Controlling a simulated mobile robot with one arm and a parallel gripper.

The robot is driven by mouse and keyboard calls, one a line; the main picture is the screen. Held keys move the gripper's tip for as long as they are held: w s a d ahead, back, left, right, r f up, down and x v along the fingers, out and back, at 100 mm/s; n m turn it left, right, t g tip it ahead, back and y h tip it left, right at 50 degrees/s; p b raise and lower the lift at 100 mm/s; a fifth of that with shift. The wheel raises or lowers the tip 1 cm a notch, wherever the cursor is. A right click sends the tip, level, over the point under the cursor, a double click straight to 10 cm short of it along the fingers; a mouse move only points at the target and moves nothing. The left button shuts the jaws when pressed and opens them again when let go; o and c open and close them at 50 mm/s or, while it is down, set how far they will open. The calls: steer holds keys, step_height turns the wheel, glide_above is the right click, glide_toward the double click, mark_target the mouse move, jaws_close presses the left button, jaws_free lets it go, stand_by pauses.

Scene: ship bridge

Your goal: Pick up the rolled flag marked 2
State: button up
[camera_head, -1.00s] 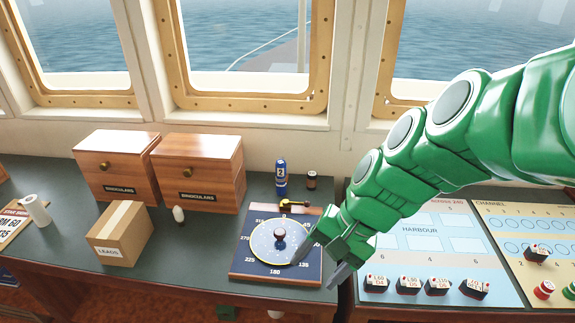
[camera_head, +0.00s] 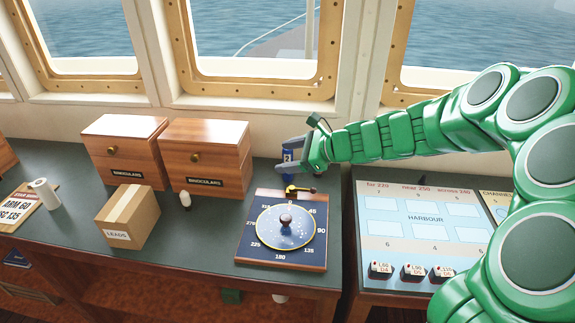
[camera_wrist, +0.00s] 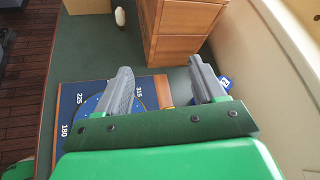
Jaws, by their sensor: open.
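The rolled flag marked 2 (camera_head: 288,156) is a small blue upright roll with a white label, standing at the back of the dark counter behind the compass board. My gripper (camera_head: 284,161) is open beside it, and its fingers and the flag overlap in the head view. In the wrist view the gripper (camera_wrist: 160,66) shows two grey fingers spread apart. Part of the flag (camera_wrist: 225,82) shows by the outer side of the right finger, which hides some of it. No flag shows between the fingers there.
The compass board (camera_head: 255,250) with its round dial lies in front. Two wooden binocular boxes (camera_head: 125,153) (camera_head: 205,160), a small white object (camera_head: 185,198) and a cardboard box (camera_head: 129,217) stand to the left. A harbour chart panel (camera_head: 420,225) lies right. The wall and window are close behind.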

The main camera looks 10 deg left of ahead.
mark_target(292, 152)
steer(key=w+d+f+m+t, duration=0.1)
steer(key=w+f+m, duration=0.1)
steer(key=w, duration=0.1)
steer(key=w+d+f+m, duration=0.1)
steer(key=w+f+m, duration=0.1)
steer(key=w, duration=0.1)
steer(key=w+d+f+m+t, duration=0.1)
steer(key=w+f+m, duration=0.1)
steer(key=w, duration=0.2)
steer(key=shift+w+d+f+m+t+h, duration=0.1)
steer(key=shift+d+f+m+t+h, duration=0.1)
steer(key=shift+m+t+h, duration=0.15)
steer(key=shift+w+a+f, duration=0.15)
steer(key=shift+w+a, duration=0.1)
steer(key=shift+w+x, duration=0.15)
steer(key=shift+x, duration=1.6)
steer(key=shift+w+x, duration=0.15)
steer(key=shift+x, duration=1.6)
steer(key=shift+c, duration=0.3)
steer(key=shift+d, duration=0.1)
steer(key=c, duration=1)
